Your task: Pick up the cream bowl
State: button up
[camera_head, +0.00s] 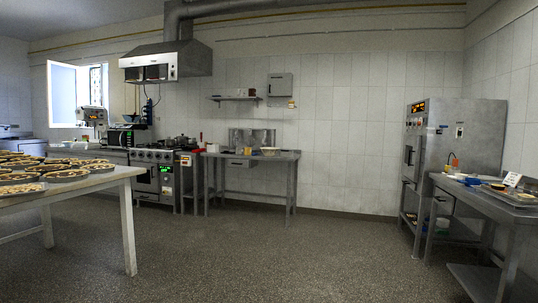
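I cannot make out a cream bowl for certain. A small pale, cream-yellow container (270,152) sits on the steel table (252,157) against the back wall; it is too small and far to tell whether it is a bowl. My gripper is not in this view, so whether it holds anything does not show.
A light-topped table (110,182) with several pies (68,175) stands at the left. A stove (152,157) stands under a hood. At the right are a tall steel oven (470,135) and a steel table (465,195) with small items. The middle floor (280,250) is clear.

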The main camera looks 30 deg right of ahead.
aim_at(267, 150)
jog(key=i+l+z, duration=0.65)
jog(key=i, duration=0.35)
jog(key=i+l+z, duration=0.35)
jog(key=i, duration=0.2)
jog(key=i+z, duration=0.3)
jog(key=i, duration=3.65)
jog(key=i+u, duration=0.15)
jog(key=i, duration=0.3)
jog(key=i+l+u, duration=0.1)
jog(key=i, duration=0.3)
jog(key=i+l+u, duration=0.15)
jog(key=i, duration=0.25)
jog(key=i+l+u, duration=0.15)
jog(key=i, duration=0.3)
jog(key=i+l+u, duration=0.35)
jog(key=i+u, duration=0.15)
jog(key=i+l+u, duration=0.45)
jog(key=k+l, duration=0.05)
